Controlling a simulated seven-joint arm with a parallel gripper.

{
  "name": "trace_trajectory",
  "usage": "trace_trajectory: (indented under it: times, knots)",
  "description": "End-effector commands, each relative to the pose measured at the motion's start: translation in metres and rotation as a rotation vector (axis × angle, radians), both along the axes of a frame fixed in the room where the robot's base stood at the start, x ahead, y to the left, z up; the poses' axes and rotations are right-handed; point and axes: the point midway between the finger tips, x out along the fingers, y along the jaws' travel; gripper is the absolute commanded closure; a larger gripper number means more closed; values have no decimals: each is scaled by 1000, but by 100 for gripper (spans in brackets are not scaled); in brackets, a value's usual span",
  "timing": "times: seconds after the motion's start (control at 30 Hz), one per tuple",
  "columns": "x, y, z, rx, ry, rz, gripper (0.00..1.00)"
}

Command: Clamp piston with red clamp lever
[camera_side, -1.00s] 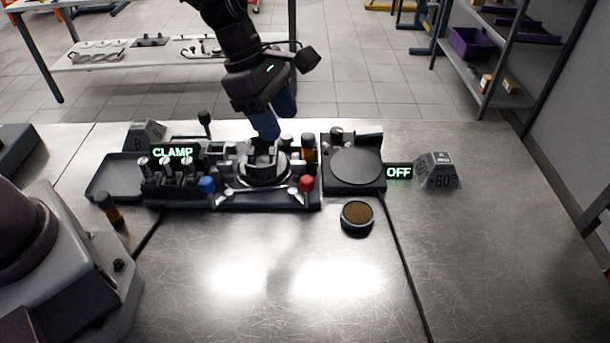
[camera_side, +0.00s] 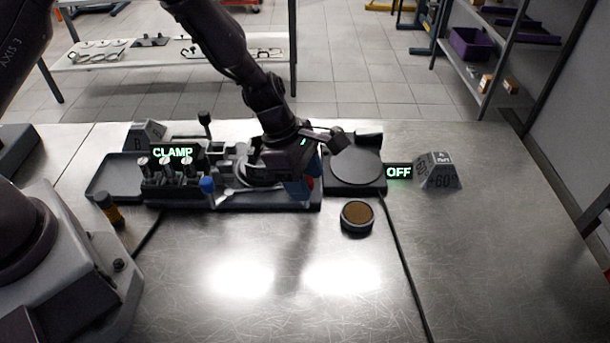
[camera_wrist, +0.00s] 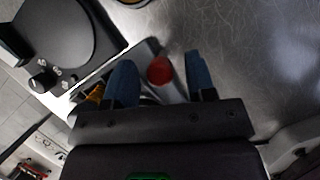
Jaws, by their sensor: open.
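The red clamp lever (camera_wrist: 160,71) shows its round red knob between my fingers in the wrist view. In the side view only a sliver of the red knob (camera_side: 309,183) shows beside a blue finger. My gripper (camera_wrist: 163,80) is open, with one blue finger on each side of the knob; I cannot tell whether either finger touches it. In the side view my gripper (camera_side: 302,188) is low over the right end of the black clamp fixture (camera_side: 262,201). The piston is hidden behind my gripper and wrist.
A blue-knobbed lever (camera_side: 207,185) stands at the fixture's left. A black round-plate device (camera_side: 355,168) with an "OFF" display (camera_side: 398,172) is close on the right. A round brown-topped tin (camera_side: 357,216) lies in front. The front of the table is clear.

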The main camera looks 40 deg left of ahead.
Motion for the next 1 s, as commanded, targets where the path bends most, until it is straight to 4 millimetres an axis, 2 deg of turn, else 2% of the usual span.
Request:
trace_trajectory:
  times: [0.13,0.17,0.3,0.37,0.73,1.0]
  knots:
    - [0,0,0,0,0,0,49]
    - [0,0,0,0,0,0,54]
    - [0,0,0,0,0,0,86]
    - [0,0,0,0,0,-1,98]
    - [-2,1,1,0,-1,-54,98]
    - [-8,3,1,-1,-1,-235,98]
